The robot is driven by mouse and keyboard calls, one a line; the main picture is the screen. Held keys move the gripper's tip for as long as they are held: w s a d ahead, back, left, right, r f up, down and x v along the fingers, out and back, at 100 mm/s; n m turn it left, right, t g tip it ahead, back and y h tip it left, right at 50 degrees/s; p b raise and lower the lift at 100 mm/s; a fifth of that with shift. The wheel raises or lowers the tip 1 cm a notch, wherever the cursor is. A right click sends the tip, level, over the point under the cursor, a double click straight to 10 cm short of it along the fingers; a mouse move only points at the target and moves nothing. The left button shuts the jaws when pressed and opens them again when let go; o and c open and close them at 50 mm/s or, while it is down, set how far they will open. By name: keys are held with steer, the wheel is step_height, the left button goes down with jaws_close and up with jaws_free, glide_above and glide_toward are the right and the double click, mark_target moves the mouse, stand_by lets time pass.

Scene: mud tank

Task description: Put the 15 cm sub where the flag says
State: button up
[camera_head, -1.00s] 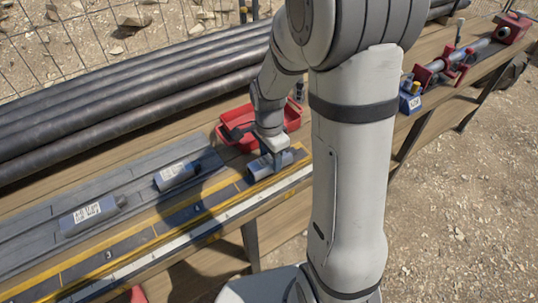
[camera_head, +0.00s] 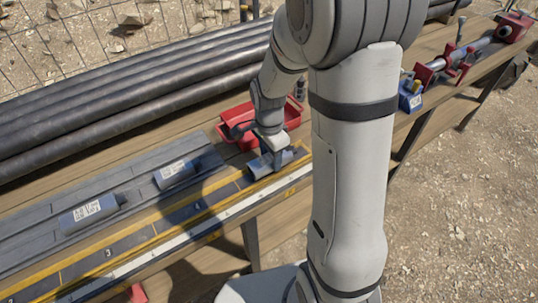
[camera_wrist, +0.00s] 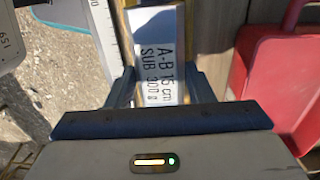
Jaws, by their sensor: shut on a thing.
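The 15 cm sub is a short grey cylinder with a white label reading "A-B 15 cm SUB 300 g" in the wrist view (camera_wrist: 160,62). In the head view the sub (camera_head: 259,168) lies at the right part of the yellow-edged, numbered lane strip (camera_head: 150,232). My gripper (camera_head: 270,160) is above it, with its fingers on both sides; in the wrist view the gripper (camera_wrist: 160,90) is shut on the sub. I cannot tell whether the sub touches the strip. No flag is clearly seen.
Two other labelled grey subs, one longer (camera_head: 90,214) and one shorter (camera_head: 176,173), lie on the grey rack (camera_head: 40,238) to the left. A red tray (camera_head: 236,125) stands behind the gripper. Long dark pipes (camera_head: 130,90) lie behind. A red clamp device (camera_head: 440,68) is at right.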

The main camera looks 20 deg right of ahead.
steer(key=shift+f, duration=0.3)
steer(key=o, duration=1.6)
step_height(320, 180, up, 7)
steer(key=p, duration=0.4)
steer(key=shift+f+p, duration=0.1)
steer(key=shift+p, duration=0.3)
